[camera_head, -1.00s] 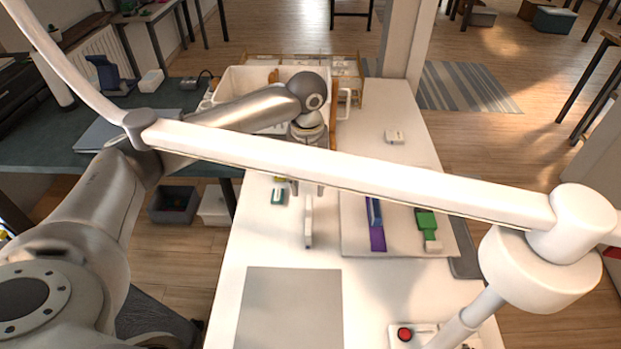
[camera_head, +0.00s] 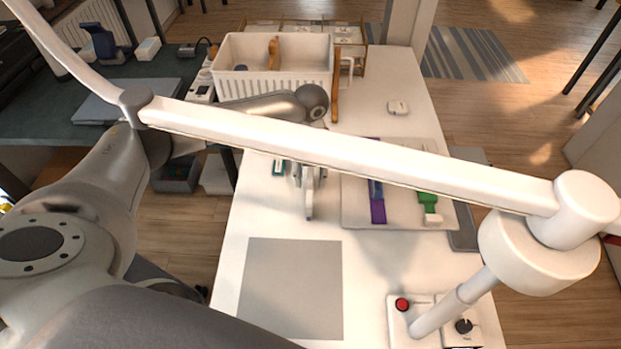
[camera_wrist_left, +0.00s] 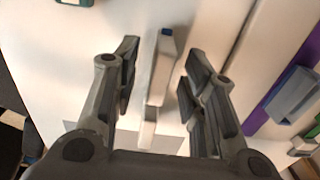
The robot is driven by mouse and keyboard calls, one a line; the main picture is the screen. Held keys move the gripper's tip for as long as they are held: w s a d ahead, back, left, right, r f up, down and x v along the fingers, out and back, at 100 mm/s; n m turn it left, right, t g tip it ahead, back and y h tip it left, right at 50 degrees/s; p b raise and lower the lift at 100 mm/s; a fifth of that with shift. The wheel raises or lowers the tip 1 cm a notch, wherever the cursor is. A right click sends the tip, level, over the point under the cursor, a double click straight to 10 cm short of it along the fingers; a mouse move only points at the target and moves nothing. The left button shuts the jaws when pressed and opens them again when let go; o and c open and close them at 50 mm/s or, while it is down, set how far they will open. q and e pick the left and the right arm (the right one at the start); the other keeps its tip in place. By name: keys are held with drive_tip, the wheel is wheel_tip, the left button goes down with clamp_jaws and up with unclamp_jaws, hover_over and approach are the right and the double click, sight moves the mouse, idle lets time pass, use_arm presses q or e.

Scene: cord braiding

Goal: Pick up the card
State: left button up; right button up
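A narrow white piece (camera_head: 309,205), which may be the card, is on the white table left of the pale board. In the left wrist view the white piece (camera_wrist_left: 158,75) has a small blue patch at its far end and lies between the fingers. My left gripper (camera_wrist_left: 160,82) is open around it, with visible gaps on both sides. In the head view my left gripper (camera_head: 307,174) is over the piece, partly hidden behind a white bar. My right gripper is not in view.
A white jointed bar (camera_head: 350,155) crosses the head view. The pale board (camera_head: 400,221) holds a purple piece (camera_head: 377,210) and a green piece (camera_head: 428,200). A grey mat (camera_head: 290,290) lies in front, a white bin (camera_head: 300,58) behind. A red-button box (camera_head: 402,304) stands front right.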

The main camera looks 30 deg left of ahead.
use_arm(q)
drive_tip(key=shift+f, duration=0.4)
drive_tip(key=shift+c, duration=0.5)
drive_tip(key=c, duration=0.7)
drive_tip(key=shift+c, duration=0.2)
drive_tip(key=shift+r, duration=0.2)
drive_tip(key=shift+r+b, duration=0.3)
drive_tip(key=shift+r, duration=0.3)
drive_tip(key=w+d+r+b, duration=0.3)
drive_tip(key=w+d+r, duration=0.1)
drive_tip(key=w+r, duration=0.7)
drive_tip(key=shift+w+d+r+b, duration=0.15)
drive_tip(key=shift+w+r+b, duration=0.15)
drive_tip(key=shift+w, duration=0.9)
